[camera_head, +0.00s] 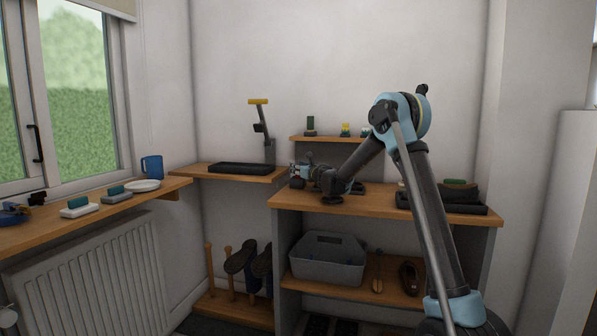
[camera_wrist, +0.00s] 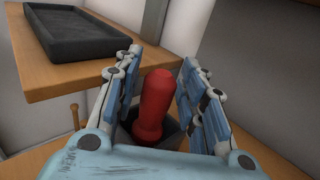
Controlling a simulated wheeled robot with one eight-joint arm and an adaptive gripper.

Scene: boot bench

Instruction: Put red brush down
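The red brush shows in the wrist view as a rounded red handle (camera_wrist: 155,100) between the fingers of my gripper (camera_wrist: 163,75). The fingers lie close along both sides of the handle, and my gripper looks shut on it. A grey, box-like shape shows just beyond the handle; I cannot tell whether it belongs to the brush. In the head view my gripper (camera_head: 299,174) is low over the left end of the wooden bench top (camera_head: 300,198). The brush cannot be made out there.
A black tray (camera_head: 240,168) lies on the left shelf, seen also in the wrist view (camera_wrist: 85,45). Another dark tray (camera_head: 442,205) with things in it is at the bench's right. A small wall shelf (camera_head: 325,140) holds several small items. A grey caddy (camera_head: 327,262) stands below.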

